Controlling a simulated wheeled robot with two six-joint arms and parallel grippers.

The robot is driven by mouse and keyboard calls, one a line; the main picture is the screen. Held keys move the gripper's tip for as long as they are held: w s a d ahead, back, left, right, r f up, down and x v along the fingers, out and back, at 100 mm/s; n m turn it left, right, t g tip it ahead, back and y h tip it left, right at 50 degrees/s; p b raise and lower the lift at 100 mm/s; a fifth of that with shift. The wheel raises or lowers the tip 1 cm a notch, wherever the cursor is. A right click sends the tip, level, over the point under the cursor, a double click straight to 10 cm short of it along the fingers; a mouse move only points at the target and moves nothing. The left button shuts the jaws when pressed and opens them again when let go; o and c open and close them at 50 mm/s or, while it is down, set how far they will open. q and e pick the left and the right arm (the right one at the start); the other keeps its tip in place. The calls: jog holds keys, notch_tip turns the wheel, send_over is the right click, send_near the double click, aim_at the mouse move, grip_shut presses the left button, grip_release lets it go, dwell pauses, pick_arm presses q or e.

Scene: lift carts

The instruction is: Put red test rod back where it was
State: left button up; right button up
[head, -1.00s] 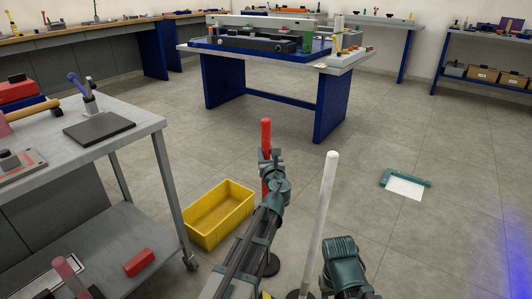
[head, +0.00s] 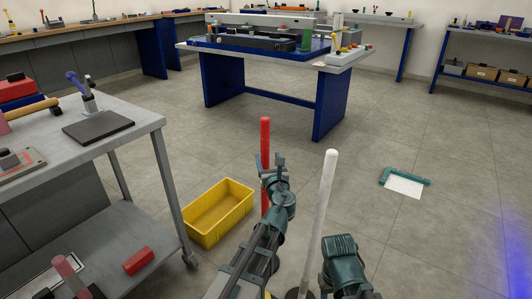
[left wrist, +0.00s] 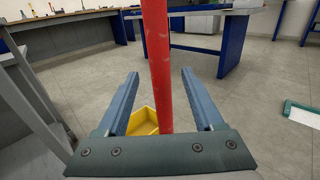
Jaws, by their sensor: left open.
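The red test rod (head: 265,135) stands upright in the middle of the head view, left of a white rod (head: 328,200). My left gripper (head: 269,160) is open at the red rod's upper part. In the left wrist view the red rod (left wrist: 158,60) runs between the two spread fingers of my left gripper (left wrist: 157,85), with a gap on each side. The rod's foot is hidden behind my left arm. My right arm shows at the bottom of the head view, but its gripper fingers do not show.
A yellow bin (head: 220,215) stands on the floor left of the red rod. A grey cart (head: 155,125) is at the left. A blue-legged table (head: 327,105) stands behind. A teal corner piece and white sheet (head: 404,187) lie on the floor at right; floor around them is clear.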

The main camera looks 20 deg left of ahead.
pick_arm(q)
jog(key=v, duration=0.6)
jog(key=s+f+n+g, duration=0.85)
jog(key=f+n, duration=0.45)
jog(key=n, duration=0.3)
jog(key=s+d+f+n+g+h, duration=0.3)
jog(key=s+d+f+n+g, duration=0.1)
jog(key=s, duration=0.4)
jog(key=s+d+f+n+g+h, duration=0.3)
jog(key=s+d+f+n+g, duration=0.1)
jog(key=s+d+n, duration=0.3)
jog(key=shift+s+d+f, duration=0.4)
jog(key=shift+s, duration=0.5)
